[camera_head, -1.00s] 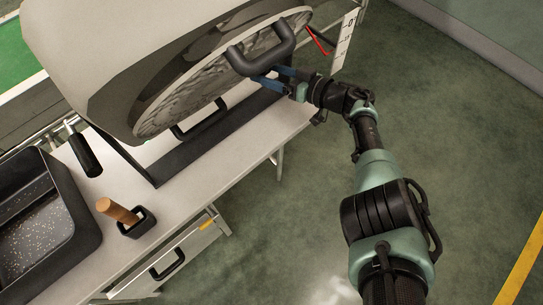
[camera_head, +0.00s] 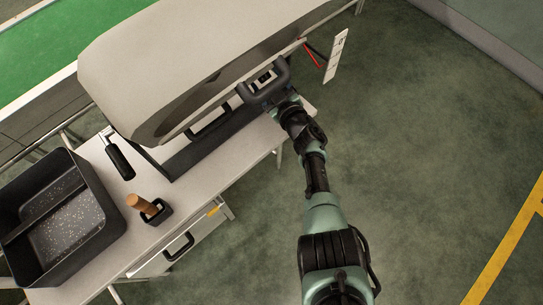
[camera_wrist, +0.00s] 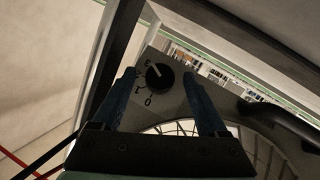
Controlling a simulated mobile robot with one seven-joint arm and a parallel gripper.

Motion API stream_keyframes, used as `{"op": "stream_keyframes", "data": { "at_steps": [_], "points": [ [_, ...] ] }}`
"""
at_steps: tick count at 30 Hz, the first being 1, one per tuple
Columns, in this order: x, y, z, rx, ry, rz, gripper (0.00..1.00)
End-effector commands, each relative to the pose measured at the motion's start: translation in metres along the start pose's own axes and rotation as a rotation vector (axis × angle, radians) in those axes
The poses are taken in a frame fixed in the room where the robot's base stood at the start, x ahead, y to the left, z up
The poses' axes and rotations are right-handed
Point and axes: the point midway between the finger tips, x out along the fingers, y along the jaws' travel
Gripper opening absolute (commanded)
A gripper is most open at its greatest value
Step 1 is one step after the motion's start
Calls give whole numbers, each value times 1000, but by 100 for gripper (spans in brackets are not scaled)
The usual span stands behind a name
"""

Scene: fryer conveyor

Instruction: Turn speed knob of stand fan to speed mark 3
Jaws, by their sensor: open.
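A pale line on the knob appears to point up-left, near a mark like a rotated 3; this is small and hard to read. My gripper (camera_wrist: 160,92) is open, its two blue fingers on either side of the knob in the picture. Whether they touch it cannot be told.
A grey bench (camera_head: 205,190) holds a black tray (camera_head: 98,215) and a wooden-handled tool in a small black holder (camera_head: 160,212). A dark bar (camera_wrist: 112,60) runs left of the knob, and a black curved handle (camera_wrist: 280,123) lies right. Open floor (camera_head: 420,180) is at the right.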

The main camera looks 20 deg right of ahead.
Motion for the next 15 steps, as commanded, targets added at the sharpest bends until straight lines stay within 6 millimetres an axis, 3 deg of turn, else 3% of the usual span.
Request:
{"op": "stream_keyframes", "data": {
  "at_steps": [15],
  "points": [
    [2,-9,8,-276,5,251,76]
  ]
}}
